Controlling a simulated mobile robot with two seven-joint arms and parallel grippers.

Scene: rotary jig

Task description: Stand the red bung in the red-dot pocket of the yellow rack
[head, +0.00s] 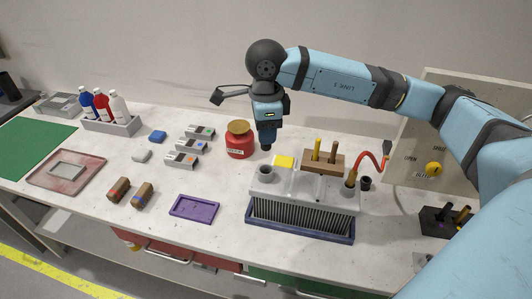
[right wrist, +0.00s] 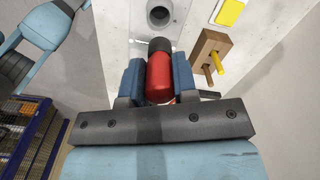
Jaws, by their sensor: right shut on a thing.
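My right gripper (head: 266,139) points down above the bench, left of and above the white ribbed unit. It is shut on the red bung (right wrist: 160,78), a red cylinder with a dark end, held between the blue fingers in the right wrist view. In the head view only its dark end (head: 266,147) shows below the fingers, apart from the bench and unit. I cannot make out a yellow rack or a red-dot pocket. My left gripper is out of view.
The white unit (head: 302,206) has a round opening (head: 265,171) and a red hose. A red jar (head: 239,143) stands close left of my gripper.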

